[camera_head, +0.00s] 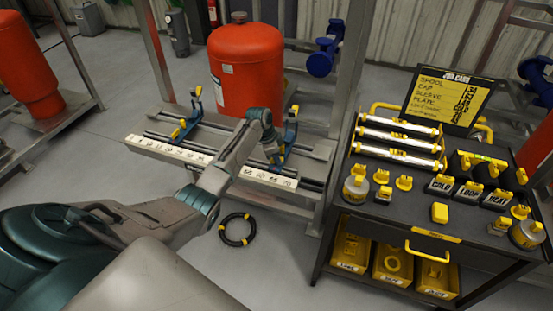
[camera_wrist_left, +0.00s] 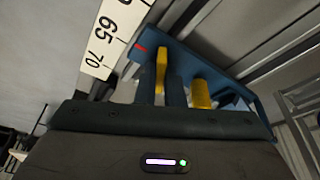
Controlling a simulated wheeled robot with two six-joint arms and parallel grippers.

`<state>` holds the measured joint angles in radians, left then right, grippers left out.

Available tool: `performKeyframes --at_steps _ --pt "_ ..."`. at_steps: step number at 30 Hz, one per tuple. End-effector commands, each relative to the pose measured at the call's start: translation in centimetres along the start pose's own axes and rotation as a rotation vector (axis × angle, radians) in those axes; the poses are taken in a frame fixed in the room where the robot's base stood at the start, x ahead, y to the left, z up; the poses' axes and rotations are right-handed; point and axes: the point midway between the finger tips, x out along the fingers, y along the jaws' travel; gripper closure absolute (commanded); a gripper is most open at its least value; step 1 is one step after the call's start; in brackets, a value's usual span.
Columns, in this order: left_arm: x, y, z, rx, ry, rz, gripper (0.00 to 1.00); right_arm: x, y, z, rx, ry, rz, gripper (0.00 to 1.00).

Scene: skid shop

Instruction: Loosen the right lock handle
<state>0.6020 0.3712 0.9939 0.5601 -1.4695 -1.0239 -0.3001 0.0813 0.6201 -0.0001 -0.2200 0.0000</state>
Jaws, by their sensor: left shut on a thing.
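The right lock is a blue clamp (camera_head: 290,136) on the rail, partly hidden by my arm in the head view. In the left wrist view its blue body (camera_wrist_left: 205,62) spans the top, with a red mark at one end. My left gripper (camera_wrist_left: 161,88) is shut on the yellow right lock handle (camera_wrist_left: 161,68), which stands up between its two dark fingers. A second yellow part (camera_wrist_left: 200,94) is just right of the fingers. In the head view my left gripper (camera_head: 273,148) is at the near end of this clamp. My right gripper is not in view.
A number scale (camera_head: 215,161) runs along the rail's front. A left clamp (camera_head: 186,125) and a red tank (camera_head: 245,70) stand on the skid. A black cart (camera_head: 400,215) with yellow-marked parts is at right. A black ring (camera_head: 237,229) lies on the floor.

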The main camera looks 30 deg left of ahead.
Motion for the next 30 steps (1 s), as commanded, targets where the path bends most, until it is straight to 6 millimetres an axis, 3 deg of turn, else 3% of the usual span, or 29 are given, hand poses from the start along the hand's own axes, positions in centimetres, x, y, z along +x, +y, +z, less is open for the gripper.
performKeyframes --at_steps 6,18,30 --pt "0.1 -0.1 0.1 0.128 0.000 0.039 1.00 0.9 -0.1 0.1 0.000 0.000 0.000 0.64" --pt "0.1 -0.1 0.0 0.161 0.000 0.048 1.00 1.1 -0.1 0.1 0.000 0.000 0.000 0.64" --pt "0.1 -0.1 0.1 0.408 0.000 0.125 1.00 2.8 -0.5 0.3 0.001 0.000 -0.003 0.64"
